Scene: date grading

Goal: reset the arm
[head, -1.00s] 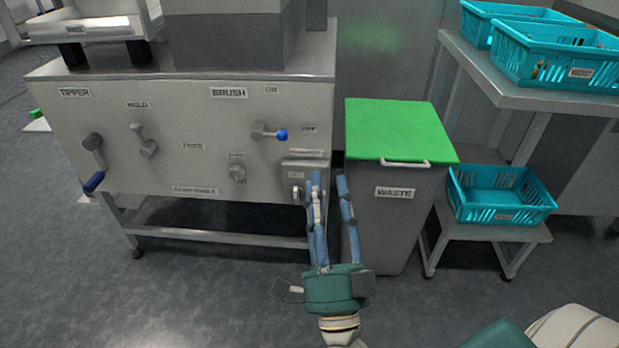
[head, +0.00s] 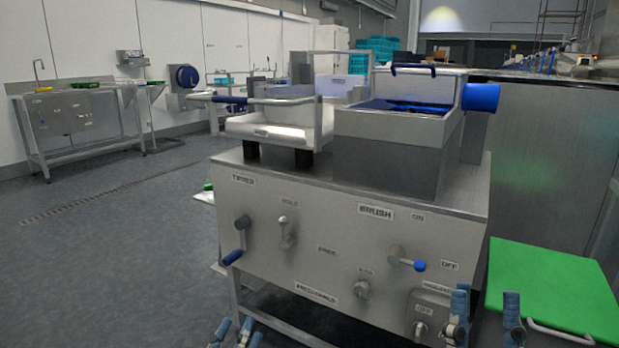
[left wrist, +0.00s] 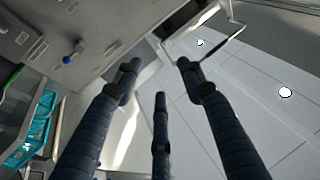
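My left gripper (head: 235,331) shows only its blue fingertips at the bottom edge of the head view, below the front of the steel machine. In the left wrist view its dark fingers (left wrist: 158,80) are spread with nothing between them. My right gripper (head: 486,307) shows two blue-grey fingertips at the bottom right, apart and apparently empty. They appear in front of the machine's lower right corner and the green waste lid. The palms and most of both arms are out of the head view.
The steel machine (head: 300,245) carries levers, knobs, a tipper tray (head: 275,126) and a brush box (head: 390,140). A green bin lid (head: 555,285) lies at right. A sink bench (head: 75,115) stands far left. Open floor (head: 110,240) lies left of the machine.

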